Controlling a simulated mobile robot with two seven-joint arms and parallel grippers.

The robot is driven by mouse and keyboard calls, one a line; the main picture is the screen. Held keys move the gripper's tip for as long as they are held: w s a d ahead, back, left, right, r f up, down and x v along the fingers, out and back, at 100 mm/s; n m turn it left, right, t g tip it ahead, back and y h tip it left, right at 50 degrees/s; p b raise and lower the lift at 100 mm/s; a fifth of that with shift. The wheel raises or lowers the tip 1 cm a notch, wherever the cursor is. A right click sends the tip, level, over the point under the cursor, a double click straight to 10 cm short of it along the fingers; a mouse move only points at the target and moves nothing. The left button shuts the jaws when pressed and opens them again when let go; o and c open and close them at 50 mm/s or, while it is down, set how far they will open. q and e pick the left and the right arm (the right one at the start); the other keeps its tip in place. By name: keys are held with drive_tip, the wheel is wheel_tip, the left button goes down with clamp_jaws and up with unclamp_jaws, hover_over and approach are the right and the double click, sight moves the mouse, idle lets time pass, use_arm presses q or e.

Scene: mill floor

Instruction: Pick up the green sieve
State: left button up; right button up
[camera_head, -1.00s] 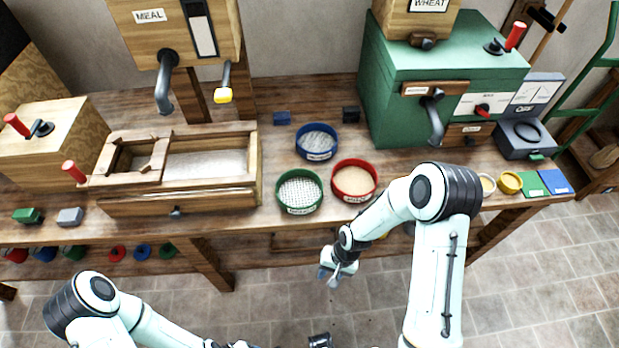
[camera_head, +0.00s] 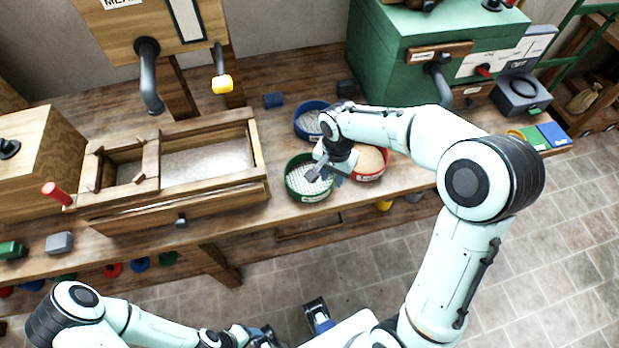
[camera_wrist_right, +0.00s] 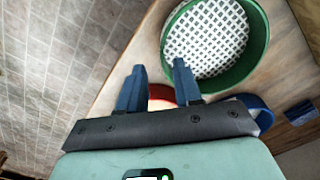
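The green sieve (camera_head: 301,187), a round green rim with a pale mesh, sits on the wooden bench near its front edge. It also shows in the right wrist view (camera_wrist_right: 238,77), just beyond the fingers. My right gripper (camera_head: 325,177) is over the sieve's right side and hides part of it. In the right wrist view the two blue fingers (camera_wrist_right: 158,80) are apart with nothing between them, and the fingertips lie beside the sieve's rim. My left gripper (camera_head: 262,337) is low at the bottom of the head view, away from the bench; its fingers are too unclear to judge.
A red sieve (camera_head: 374,172) with tan contents stands right of the green one, partly behind my right arm. A blue sieve (camera_head: 301,123) stands behind. A wooden trough (camera_head: 258,150) is at the left, a green machine (camera_head: 393,75) at the back right.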

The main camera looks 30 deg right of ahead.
sight(331, 184)
drive_tip(key=f, duration=0.5)
drive_tip(key=shift+w+d+f, duration=0.2)
drive_tip(key=shift+w+f, duration=0.2)
clamp_jaws()
